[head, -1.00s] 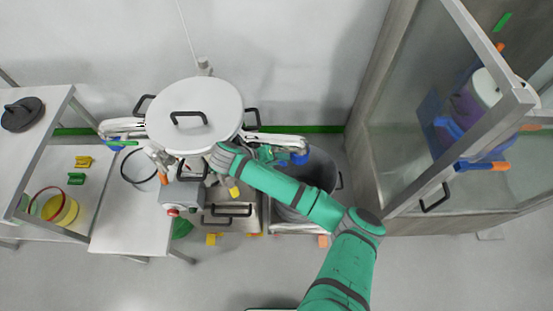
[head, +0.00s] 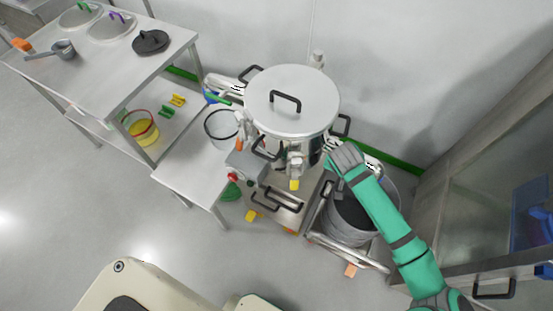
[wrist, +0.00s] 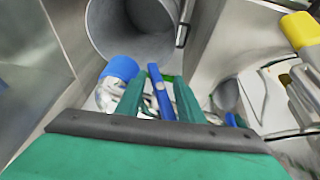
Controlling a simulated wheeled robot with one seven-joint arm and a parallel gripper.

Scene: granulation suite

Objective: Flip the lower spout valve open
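A steel vessel with a lidded top (head: 290,100) stands by the wall. Its right-hand spout (head: 372,163) reaches out over a grey drum and is partly covered by my arm. In the wrist view a blue lever (wrist: 160,92) lies between the two green fingers of my gripper (wrist: 158,88), beside a blue spout cap (wrist: 122,68). A gap shows beside the lever, so the fingers look open around it; contact is unclear. In the head view my fingers are hidden near the vessel's right side. A yellow-tipped fitting (head: 294,184) hangs at the vessel's front.
The grey drum (head: 350,222) stands under the spout on a wheeled frame (head: 345,252). A steel bench (head: 195,180) is to the left, with a shelf table (head: 110,62) behind it. A glass-fronted cabinet (head: 500,190) is at right. Floor in front is open.

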